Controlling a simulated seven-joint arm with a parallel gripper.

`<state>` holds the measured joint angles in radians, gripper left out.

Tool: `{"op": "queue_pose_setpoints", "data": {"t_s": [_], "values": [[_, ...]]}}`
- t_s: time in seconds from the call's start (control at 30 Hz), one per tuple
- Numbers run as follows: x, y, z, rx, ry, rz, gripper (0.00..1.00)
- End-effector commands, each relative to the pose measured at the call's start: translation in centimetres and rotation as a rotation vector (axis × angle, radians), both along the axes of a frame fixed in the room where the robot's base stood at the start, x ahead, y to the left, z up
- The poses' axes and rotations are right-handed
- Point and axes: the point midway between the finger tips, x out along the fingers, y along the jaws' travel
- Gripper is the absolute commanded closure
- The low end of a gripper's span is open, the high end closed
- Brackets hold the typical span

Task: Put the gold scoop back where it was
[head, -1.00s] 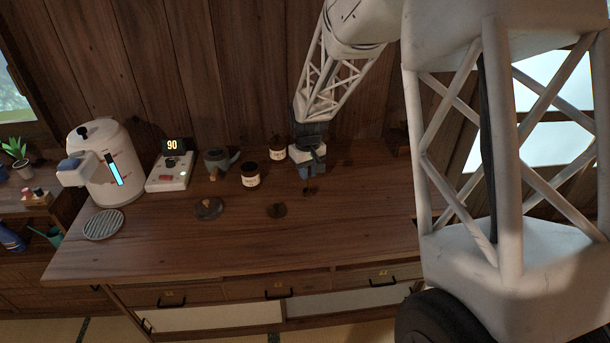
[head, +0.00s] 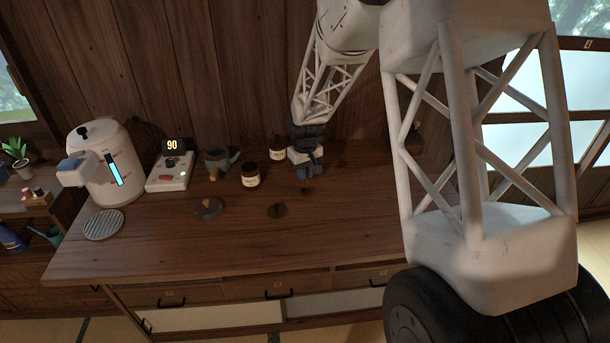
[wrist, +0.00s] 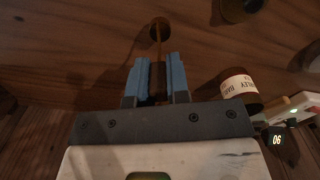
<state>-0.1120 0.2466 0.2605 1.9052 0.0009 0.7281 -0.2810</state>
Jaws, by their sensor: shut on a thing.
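The gold scoop (wrist: 158,32) is in my gripper in the wrist view, its thin handle running back between the blue fingers. Its small round bowl points away from the gripper over the wooden counter. My gripper (wrist: 157,80) is shut on the handle. In the head view my gripper (head: 308,174) is low over the counter, right of the two labelled jars. A small dark patch lies just in front of it; I cannot tell whether that is the scoop's bowl or shadow. Whether the scoop touches the counter is unclear.
An open labelled jar (head: 250,175) and another jar (head: 277,151) stand close left of my gripper; one shows in the wrist view (wrist: 239,88).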

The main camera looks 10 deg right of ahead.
Motion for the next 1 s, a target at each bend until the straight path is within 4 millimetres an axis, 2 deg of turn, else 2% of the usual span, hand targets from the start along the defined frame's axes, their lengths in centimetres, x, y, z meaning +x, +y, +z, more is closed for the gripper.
{"op": "queue_pose_setpoints", "data": {"t_s": [0.13, 0.6, 0.63, 0.77, 0.8, 1.0], "values": [[0.02, 0.0, -1.12, 0.0, 0.0, 0.0, 1.0], [0.01, 0.01, -1.54, 0.0, 0.0, 0.0, 1.0], [0.02, 0.0, -1.53, 0.0, -0.001, 0.0, 0.81], [0.02, 0.0, -1.52, 0.0, -0.001, 0.0, 0.61], [0.02, 0.0, -1.52, 0.0, -0.001, 0.0, 0.58], [0.02, 0.0, -1.51, 0.0, -0.001, 0.0, 0.58]]}}
